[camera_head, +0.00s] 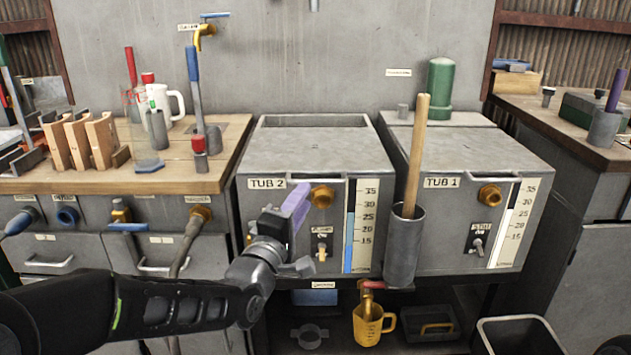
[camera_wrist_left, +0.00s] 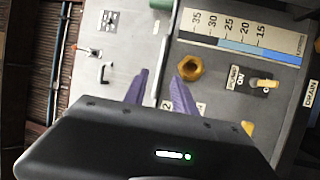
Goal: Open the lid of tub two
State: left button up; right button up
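Tub 2 (camera_head: 267,184) is a grey metal box left of centre. Its flat grey lid (camera_head: 310,150) looks down, with a bar along the front edge. My left gripper (camera_head: 303,190), with purple fingers, is in front of the tub's upper front face, close to the lid's front edge. In the left wrist view the fingers (camera_wrist_left: 160,78) are apart, with a pale edge strip showing between them. I cannot tell whether they touch it. A brass knob (camera_wrist_left: 189,67) sits beside the fingers. My right gripper is not in view.
Tub 1 (camera_head: 470,150) stands to the right. A grey holder (camera_head: 405,245) with a wooden stick (camera_head: 418,150) stands between the tub fronts. A wooden bench (camera_head: 100,180) with tools is at the left. A yellow jug (camera_head: 368,325) sits below a red-handled tap.

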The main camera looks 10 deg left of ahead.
aim_at(314, 181)
pick_arm(q)
jog(key=x, duration=0.7)
jog(key=shift+w, duration=0.25)
jog(key=shift+c, duration=0.4)
grip_shut()
dwell(0.8)
